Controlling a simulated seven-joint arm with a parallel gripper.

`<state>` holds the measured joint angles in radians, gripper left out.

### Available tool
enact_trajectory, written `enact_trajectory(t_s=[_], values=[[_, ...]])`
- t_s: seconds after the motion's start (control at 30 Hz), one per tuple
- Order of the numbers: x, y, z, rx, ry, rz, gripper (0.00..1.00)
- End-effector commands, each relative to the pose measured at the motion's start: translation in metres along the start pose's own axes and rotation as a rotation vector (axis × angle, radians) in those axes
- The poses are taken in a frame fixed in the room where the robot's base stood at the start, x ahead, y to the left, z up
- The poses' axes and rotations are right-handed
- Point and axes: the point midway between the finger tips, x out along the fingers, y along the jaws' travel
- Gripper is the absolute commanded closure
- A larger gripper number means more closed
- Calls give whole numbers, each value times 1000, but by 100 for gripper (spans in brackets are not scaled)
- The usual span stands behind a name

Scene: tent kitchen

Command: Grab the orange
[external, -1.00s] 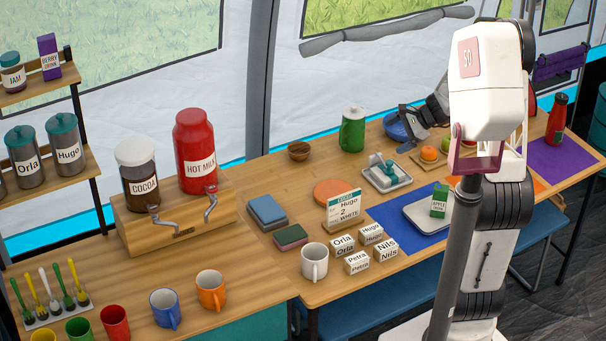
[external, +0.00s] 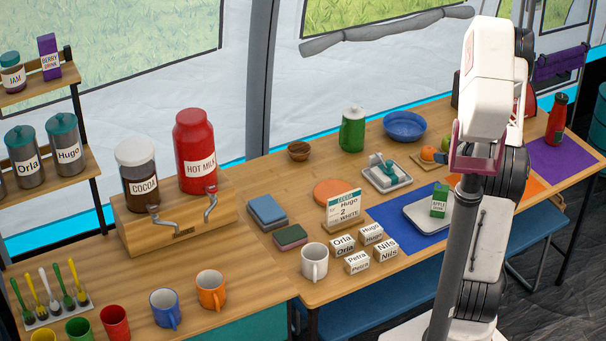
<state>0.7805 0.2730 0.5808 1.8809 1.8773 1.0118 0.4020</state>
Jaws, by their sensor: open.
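The orange (external: 427,153) sits on a small wooden board (external: 420,163) towards the back right of the table, just left of my arm.
A blue bowl (external: 405,125) stands behind the board. A white tray with a teal-handled tool (external: 386,170) lies to its left. In front, a green drink carton (external: 440,200) stands on a grey tray (external: 412,216). A green jar (external: 352,130) stands further left.

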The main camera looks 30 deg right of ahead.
Motion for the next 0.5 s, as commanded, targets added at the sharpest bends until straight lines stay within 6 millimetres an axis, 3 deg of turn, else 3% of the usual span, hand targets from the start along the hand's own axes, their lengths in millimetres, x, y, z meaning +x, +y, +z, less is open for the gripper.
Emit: enact_trajectory(t_s=[0.13, 0.5], values=[[-1, -8, -10, 30, -3, -24, 6], [0, -8, -10, 30, -3, -24, 6]])
